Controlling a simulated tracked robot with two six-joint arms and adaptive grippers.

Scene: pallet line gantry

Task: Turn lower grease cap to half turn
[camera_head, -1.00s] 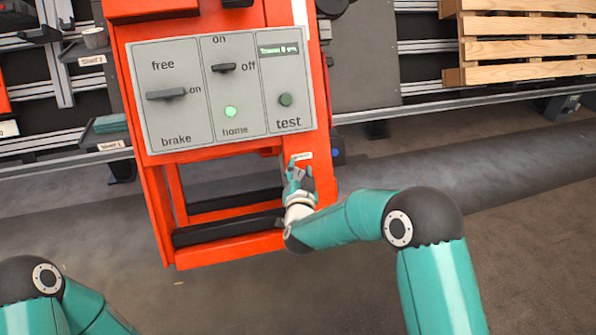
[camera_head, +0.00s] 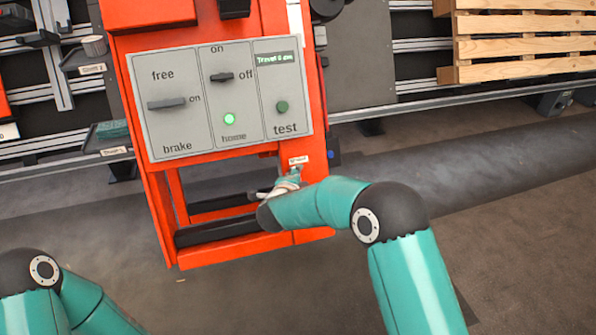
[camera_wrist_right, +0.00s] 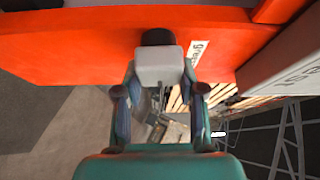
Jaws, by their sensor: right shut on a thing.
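The grease cap (camera_wrist_right: 158,66) shows in the right wrist view as a pale grey block in front of a dark round part, on the orange panel. My right gripper (camera_wrist_right: 160,78) is shut on it, one finger on each side. In the head view my right gripper (camera_head: 292,179) is small and partly hidden by its own wrist, at the lower right of the orange cabinet (camera_head: 158,215), just below a small white label (camera_head: 299,160). The cap cannot be made out there. My left gripper is out of view; only part of that arm shows.
The grey control panel (camera_head: 219,136) above has brake and on/off levers, a lit green home light (camera_head: 229,119) and a test button (camera_head: 282,107). Shelves stand at left, a wooden pallet (camera_head: 525,47) at upper right. Floor at right is open.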

